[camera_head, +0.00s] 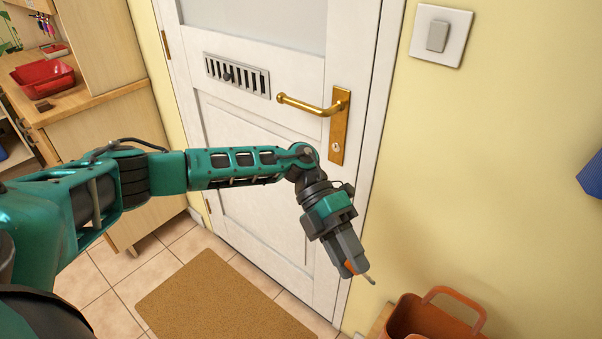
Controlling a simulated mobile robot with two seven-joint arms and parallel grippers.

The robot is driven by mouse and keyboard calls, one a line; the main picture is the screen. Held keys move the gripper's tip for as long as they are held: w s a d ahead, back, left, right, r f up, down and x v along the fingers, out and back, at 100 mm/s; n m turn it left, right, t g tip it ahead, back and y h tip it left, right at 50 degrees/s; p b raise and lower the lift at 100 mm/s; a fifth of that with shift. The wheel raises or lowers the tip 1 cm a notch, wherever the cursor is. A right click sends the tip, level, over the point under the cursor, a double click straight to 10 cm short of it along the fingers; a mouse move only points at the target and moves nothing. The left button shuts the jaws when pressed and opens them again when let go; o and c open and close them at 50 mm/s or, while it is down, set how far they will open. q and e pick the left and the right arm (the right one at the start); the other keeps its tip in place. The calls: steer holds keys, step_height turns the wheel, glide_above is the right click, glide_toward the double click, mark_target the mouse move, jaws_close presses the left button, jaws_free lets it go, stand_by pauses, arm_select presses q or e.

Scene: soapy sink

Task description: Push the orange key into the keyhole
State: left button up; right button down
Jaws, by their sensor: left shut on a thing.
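My left gripper (354,270) is shut on the orange key (350,267), whose metal shaft sticks out to the lower right of the fingertips. The keyhole (336,149) is in the lower part of the brass plate (340,120) on the white door (240,115). A brass handle (310,105) sits on the same plate, above the keyhole. The gripper points down and is below the keyhole in the picture, with the key apart from it. The fingers hide most of the key's orange head. My right gripper is not in view.
An orange basket (430,316) stands at the lower right, near the key. A wooden cabinet (90,125) with a red tray (42,77) is at the left. A light switch (438,36) is on the yellow wall. A brown mat (215,305) lies on the floor.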

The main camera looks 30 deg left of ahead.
arm_select(q)
steer(key=w+a+r+n+t, duration=0.1)
steer(key=w+a+n+t, duration=0.5)
steer(key=t, duration=0.4)
steer(key=w+a+n+t+y+p, duration=0.1)
steer(key=w+a+n+t, duration=0.5)
steer(key=a+n+t, duration=0.3)
steer(key=shift+w+a+r+t, duration=0.4)
steer(key=shift+a+t, duration=0.6)
steer(key=shift+t, duration=0.2)
steer(key=shift+s, duration=0.1)
steer(key=w+b, duration=0.1)
steer(key=w, duration=0.1)
steer(key=w+b, duration=0.2)
steer(key=w, duration=0.1)
steer(key=shift+w+d, duration=0.35)
